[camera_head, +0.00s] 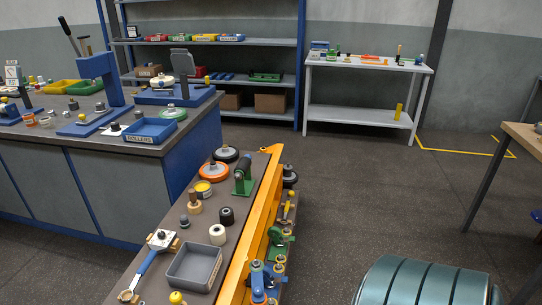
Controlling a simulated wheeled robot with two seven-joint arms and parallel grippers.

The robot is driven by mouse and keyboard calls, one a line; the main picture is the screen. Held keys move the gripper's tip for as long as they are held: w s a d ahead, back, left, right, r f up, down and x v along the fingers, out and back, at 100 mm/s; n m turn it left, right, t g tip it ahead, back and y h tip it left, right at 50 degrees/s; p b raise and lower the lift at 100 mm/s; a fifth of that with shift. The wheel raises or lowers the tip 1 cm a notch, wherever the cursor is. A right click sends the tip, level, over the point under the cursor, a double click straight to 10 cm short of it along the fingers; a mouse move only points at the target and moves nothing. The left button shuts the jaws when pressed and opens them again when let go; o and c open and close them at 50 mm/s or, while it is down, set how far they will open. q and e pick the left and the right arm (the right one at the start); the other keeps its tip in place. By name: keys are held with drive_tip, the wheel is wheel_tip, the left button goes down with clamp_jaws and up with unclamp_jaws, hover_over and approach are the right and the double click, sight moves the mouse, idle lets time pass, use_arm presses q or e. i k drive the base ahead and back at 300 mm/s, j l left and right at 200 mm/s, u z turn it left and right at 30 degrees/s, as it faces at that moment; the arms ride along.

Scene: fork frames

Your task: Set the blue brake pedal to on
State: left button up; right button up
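A small blue part (258,281), which looks like the blue brake pedal, sits low at the near end of the orange fork frame (262,210), on its right side. It is small and partly cut by the bottom edge, so I cannot tell whether it is on or off. A green part (279,240) of similar size sits farther along the same side. Neither of my grippers shows in the view, and nothing of mine is seen touching the pedal.
A grey bench left of the frame holds a grey tray (212,252), a blue-handled tool (151,257), rollers and wheels. A large teal ribbed object (428,284) fills the lower right. A wooden table (525,136) stands at right. The floor (350,200) between is clear.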

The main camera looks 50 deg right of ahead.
sight(283, 279)
drive_tip(key=l+u, duration=0.1)
drive_tip(key=l, duration=1.5)
drive_tip(key=k+l+u, duration=0.1)
drive_tip(key=l, duration=1.55)
